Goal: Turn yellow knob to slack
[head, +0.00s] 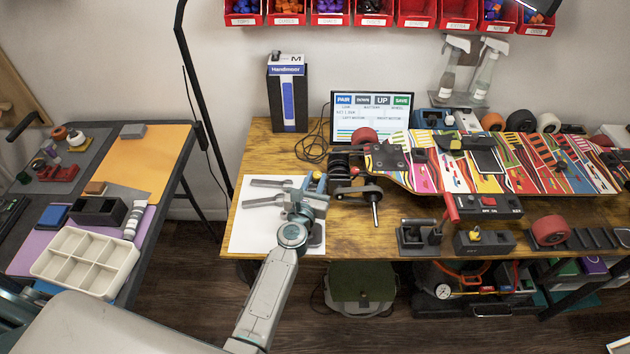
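A small yellow knob (474,236) sits on a dark block (490,243) near the front edge of the wooden workbench (350,236), right of centre. My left gripper (249,193) is over the white sheet (246,232) at the bench's left end. Its two fingers point left and are spread apart, with nothing between them. It is well to the left of the yellow knob and not touching it. My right gripper is not in view.
A colourful skateboard (430,178) with wheels lies across the bench. A black fixture (420,236) and a red-handled unit (488,206) stand near the knob. A monitor (372,112) stands behind. A side table (150,165) is at left.

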